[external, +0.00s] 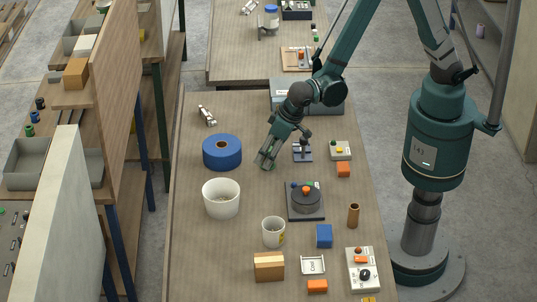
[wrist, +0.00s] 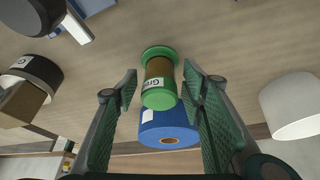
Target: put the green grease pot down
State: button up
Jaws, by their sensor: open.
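The green grease pot (wrist: 158,80) shows in the wrist view as a spool-like pot with green ends, a brown middle and a white label, partly readable as "Gre". It lies between the two fingers of my gripper (wrist: 160,88), with a gap visible on each side. The fingers are open. In the external view my gripper (external: 267,160) points down over the table, just right of the blue roll (external: 222,152). I cannot make out the pot there, and whether it touches the table is unclear. The blue roll also shows behind the pot in the wrist view (wrist: 170,130).
A white bucket (external: 221,198) and a white cup (external: 273,232) stand nearer the camera. A black plate with a grey disc (external: 305,202), a small stand (external: 302,151) and a button box (external: 340,150) are to the right. Bare tabletop (external: 262,190) lies between them.

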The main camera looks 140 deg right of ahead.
jog(key=p+v, duration=0.1)
jog(key=v, duration=1)
jog(key=shift+s+a+r, duration=0.15)
jog(key=shift+a+r, duration=0.1)
jog(key=shift+r, duration=0.05)
dwell(0.5)
jog(key=s+a+r+n+t+y, duration=0.1)
jog(key=s+a+r+n+t, duration=0.2)
jog(key=a+r, duration=0.45)
jog(key=s+a+r+n, duration=0.4)
jog(key=a+r, duration=0.2)
jog(key=a, duration=0.3)
jog(key=s+a+r+n+t+y, duration=0.1)
jog(key=s+a+r+n, duration=0.1)
jog(key=s+a, duration=0.4)
jog(key=s+a+r+n+t+y, duration=0.1)
jog(key=s+a+r+n+y, duration=0.1)
jog(key=s+a+n, duration=0.2)
jog(key=s+a, duration=0.3)
jog(key=a, duration=0.1)
jog(key=shift+s+r+n+t, duration=0.2)
jog(key=shift+r+n+t, duration=0.1)
jog(key=shift+r, duration=0.1)
